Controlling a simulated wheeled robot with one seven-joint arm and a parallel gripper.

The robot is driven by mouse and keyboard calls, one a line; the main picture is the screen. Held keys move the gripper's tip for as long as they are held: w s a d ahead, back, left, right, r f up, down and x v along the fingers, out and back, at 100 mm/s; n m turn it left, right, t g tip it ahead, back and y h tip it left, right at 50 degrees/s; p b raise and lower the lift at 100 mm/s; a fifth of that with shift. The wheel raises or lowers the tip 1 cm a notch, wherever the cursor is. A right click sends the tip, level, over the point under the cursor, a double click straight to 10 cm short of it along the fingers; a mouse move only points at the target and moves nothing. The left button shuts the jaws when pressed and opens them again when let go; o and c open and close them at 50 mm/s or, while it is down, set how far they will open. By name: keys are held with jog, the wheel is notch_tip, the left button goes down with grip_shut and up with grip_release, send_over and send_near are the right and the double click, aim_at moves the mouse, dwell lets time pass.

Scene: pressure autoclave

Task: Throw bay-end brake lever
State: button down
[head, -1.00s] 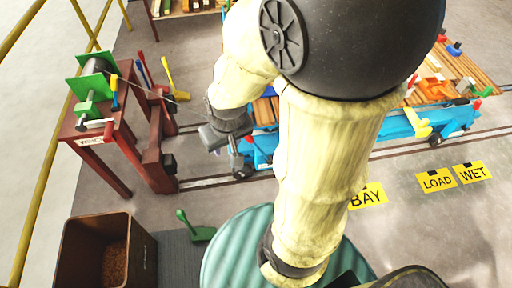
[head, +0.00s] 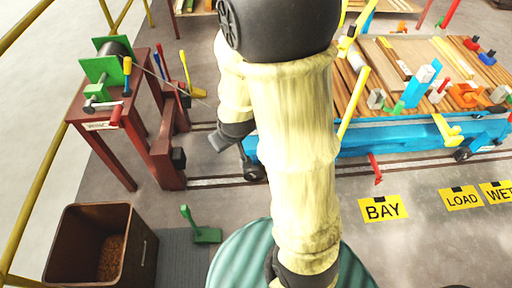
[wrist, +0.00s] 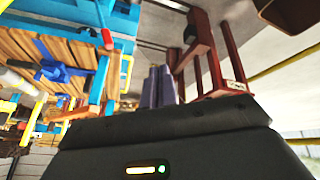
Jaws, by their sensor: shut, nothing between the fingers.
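A blue cart (head: 400,140) with a timber deck stands on the rails at right. Several levers show around it: a tall yellow one (head: 353,103) at its near side, a yellow handle (head: 447,130) further right, and a red one (head: 376,168) low, above the BAY sign. I cannot tell which is the bay-end brake lever. My gripper (head: 216,146) is left of the cart's left end, between it and the winch stand, apart from these levers. In the wrist view its two grey fingers (wrist: 158,72) are together and empty. My arm hides part of the cart's left end.
Floor signs BAY (head: 383,208) and LOAD (head: 461,198) lie on open floor.

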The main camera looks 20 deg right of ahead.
jog(key=w+d+f+n+t+h+b, duration=0.2)
jog(key=w+f+n+t+h+b, duration=0.1)
jog(key=f+b, duration=0.7)
jog(key=w+d+f+n+t+h+b, duration=0.2)
jog(key=f+n+b, duration=0.4)
jog(key=f+b, duration=0.4)
jog(key=w+d+f+n+t+h+b, duration=0.3)
jog(key=w+f+n+t+h+b, duration=0.1)
jog(key=f+b, duration=0.6)
jog(key=shift+w+f+n+t+h, duration=0.4)
jog(key=shift+f+n+t+h, duration=0.1)
jog(key=shift+t, duration=0.3)
jog(key=shift+w+d, duration=0.1)
jog(key=shift+w, duration=0.05)
jog(key=w+d+r+b, duration=0.2)
jog(key=w+d+b, duration=0.2)
jog(key=w+d, duration=0.3)
jog(key=shift+d+r, duration=0.4)
jog(key=shift+d, duration=0.45)
